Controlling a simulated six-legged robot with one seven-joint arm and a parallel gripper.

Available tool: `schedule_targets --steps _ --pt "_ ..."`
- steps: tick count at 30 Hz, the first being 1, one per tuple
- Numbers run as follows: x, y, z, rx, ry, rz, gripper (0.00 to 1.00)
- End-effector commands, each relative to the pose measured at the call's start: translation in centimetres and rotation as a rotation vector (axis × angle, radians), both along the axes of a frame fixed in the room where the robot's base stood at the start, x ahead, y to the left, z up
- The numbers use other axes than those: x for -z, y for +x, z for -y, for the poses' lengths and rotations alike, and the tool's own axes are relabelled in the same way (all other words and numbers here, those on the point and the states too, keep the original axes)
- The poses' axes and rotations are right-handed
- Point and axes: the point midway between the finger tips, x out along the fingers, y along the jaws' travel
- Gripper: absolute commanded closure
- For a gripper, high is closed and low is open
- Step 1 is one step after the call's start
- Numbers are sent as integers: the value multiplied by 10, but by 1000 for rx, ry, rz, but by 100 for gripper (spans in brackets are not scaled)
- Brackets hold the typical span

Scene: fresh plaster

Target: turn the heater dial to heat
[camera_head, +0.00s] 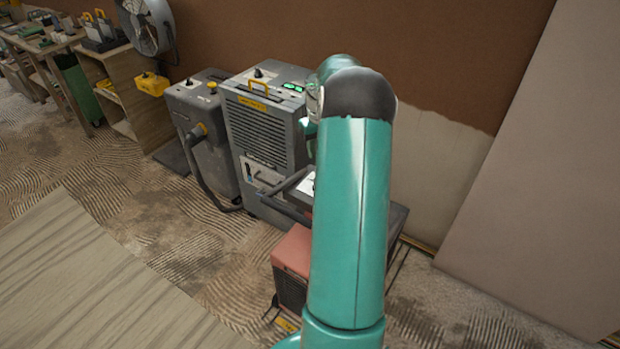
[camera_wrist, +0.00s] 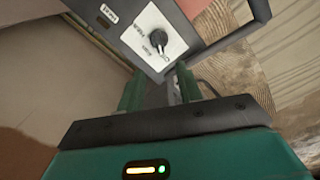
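The heater is the salmon-red box (camera_head: 293,250) on the floor, largely hidden behind my arm in the head view. In the wrist view its control panel shows a dark round dial (camera_wrist: 158,38) on a white plate, with small lettering that I cannot read surely. The dial's exact setting is unclear. My gripper (camera_wrist: 160,78) has two green fingers spread apart with nothing held between them. The dial lies just beyond the fingertips, a little above the gap, and the fingers appear apart from it. My gripper is hidden in the head view.
A grey dehumidifier-like unit (camera_head: 268,125) and a grey vacuum-like machine (camera_head: 200,125) stand left of the heater. A dark handle bar (camera_wrist: 262,12) runs beside the panel. A large board (camera_head: 560,170) leans at the right. Patterned floor (camera_head: 150,215) is open at the left.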

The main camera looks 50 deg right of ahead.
Motion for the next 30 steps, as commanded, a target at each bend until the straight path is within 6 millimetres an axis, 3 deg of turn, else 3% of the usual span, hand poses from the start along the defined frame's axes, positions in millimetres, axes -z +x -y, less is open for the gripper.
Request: schedule_targets --steps 5,21,30 --pt "17 -6 1 3 4 -4 65" --pt "118 -5 0 1 4 -1 65" --pt "138 -2 0 0 0 -1 65"
